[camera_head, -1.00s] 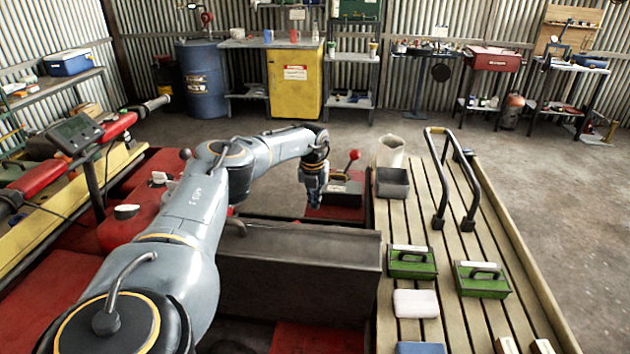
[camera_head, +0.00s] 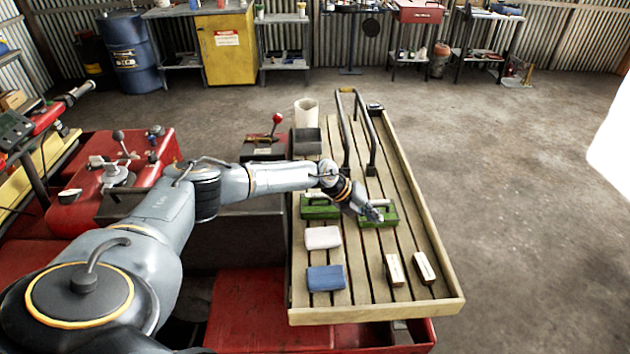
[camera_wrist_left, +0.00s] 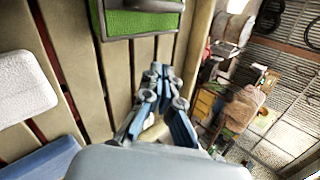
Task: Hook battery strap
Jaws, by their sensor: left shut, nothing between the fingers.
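My left gripper (camera_head: 376,213) is over the right green box with a handle (camera_head: 391,216), on the slatted wooden rack. Its fingers are closed and empty; I cannot tell whether they touch the box. In the left wrist view the gripper (camera_wrist_left: 165,80) points toward the slats, with a green box (camera_wrist_left: 140,24) above it. A second green box (camera_head: 318,213) stands to the left, partly behind my forearm. I cannot make out a battery strap or its hook in either view. My right gripper is not in view.
Floor to the right is open.

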